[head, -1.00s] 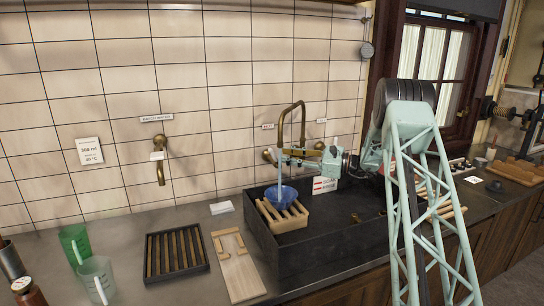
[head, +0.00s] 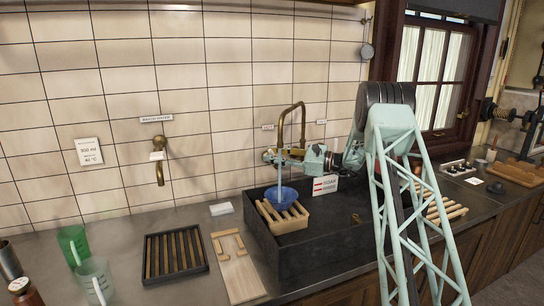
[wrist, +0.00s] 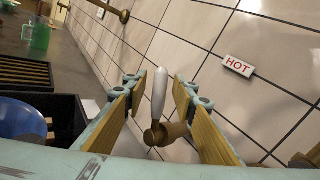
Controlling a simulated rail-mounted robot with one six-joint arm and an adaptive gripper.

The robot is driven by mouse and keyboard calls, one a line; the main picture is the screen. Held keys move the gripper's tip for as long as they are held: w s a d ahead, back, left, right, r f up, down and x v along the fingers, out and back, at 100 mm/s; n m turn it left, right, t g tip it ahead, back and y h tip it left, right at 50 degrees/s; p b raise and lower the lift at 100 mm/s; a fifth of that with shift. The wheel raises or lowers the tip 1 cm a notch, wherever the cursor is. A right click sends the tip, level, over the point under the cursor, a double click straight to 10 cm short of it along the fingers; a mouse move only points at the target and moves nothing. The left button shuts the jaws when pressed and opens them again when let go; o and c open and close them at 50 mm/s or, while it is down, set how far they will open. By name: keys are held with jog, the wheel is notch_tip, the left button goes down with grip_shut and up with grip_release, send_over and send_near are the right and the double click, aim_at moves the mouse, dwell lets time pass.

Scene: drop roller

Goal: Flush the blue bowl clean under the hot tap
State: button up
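The blue bowl (head: 283,195) sits on a wooden slatted rack (head: 290,224) at the left end of the dark sink. A thin pale-blue stream (head: 280,174) runs from the brass spout (head: 281,130) down into it. In the wrist view the bowl (wrist: 20,118) shows partly at the left edge. My gripper (wrist: 158,88) is open, with its wooden-faced fingers on either side of the hot tap's white lever (wrist: 159,92) and visible gaps to it. The red HOT label (wrist: 239,66) is on the tiles to the right. In the head view my gripper (head: 271,156) is beside the spout, hiding the tap.
A white sign with red marks (head: 325,184) stands at the sink's back. A second wall tap (head: 161,170) is further left. A slatted dark tray (head: 175,254), a wooden board (head: 237,268) and green and clear jugs (head: 73,243) stand on the left counter.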

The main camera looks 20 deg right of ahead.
jog(key=shift+c, duration=0.7)
grip_shut()
jog(key=shift+d, duration=0.1)
jog(key=shift+d+r+m+t+y+p, duration=0.2)
jog(key=shift+d+m+t+y+p, duration=0.35)
jog(key=shift+d+m+t, duration=0.45)
jog(key=shift+d+r+m+t+y+p, duration=0.2)
jog(key=shift+d+m+t+y+p, duration=0.5)
jog(key=shift+m, duration=0.6)
jog(key=shift+a, duration=0.1)
jog(key=shift+o, duration=0.7)
grip_release()
